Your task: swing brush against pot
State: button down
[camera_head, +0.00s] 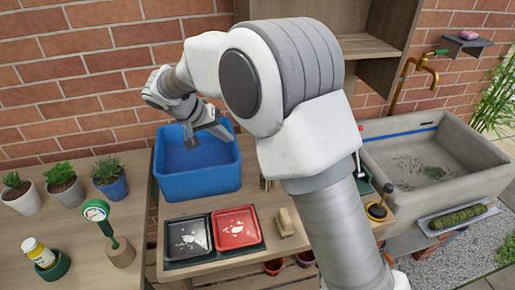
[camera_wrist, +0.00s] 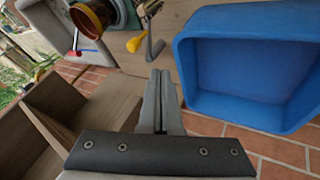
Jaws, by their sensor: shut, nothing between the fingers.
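My gripper (camera_head: 205,138) is over the blue bin in the head view. In the wrist view its two fingers (camera_wrist: 161,92) lie together, with nothing between them. I cannot identify a brush with certainty; a small tan block (camera_head: 285,222) lies on the bench right of the red tray and may be one. Small terracotta pots (camera_head: 273,267) show below the bench front. Potted plants stand on the left table in a white pot (camera_head: 26,203), a grey pot (camera_head: 68,192) and a blue pot (camera_head: 115,188). My arm hides part of the bench.
The blue bin (camera_head: 195,181) stands at the bench's back left; its wall also shows in the wrist view (camera_wrist: 192,70). A black tray (camera_head: 188,253) and a red tray (camera_head: 237,250) hold white bits. A stone sink (camera_head: 470,185) stands right. A yellow-handled tool (camera_wrist: 136,43) shows in the wrist view.

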jog(key=shift+f, duration=0.1)
jog(key=w+d+f, duration=0.4)
jog(key=d+f, duration=0.4)
jog(key=shift+w+d, duration=0.15)
jog(key=shift+w, duration=0.05)
dwell(0.5)
jog(key=w+d+n+t+y+b, duration=0.1)
jog(key=d+n+y+b, duration=0.3)
jog(key=d+n, duration=0.4)
jog(key=shift+d+t+b, duration=0.55)
jog(key=shift+d+t, duration=0.05)
jog(key=shift+d, duration=0.8)
jog(key=shift+w, duration=0.1)
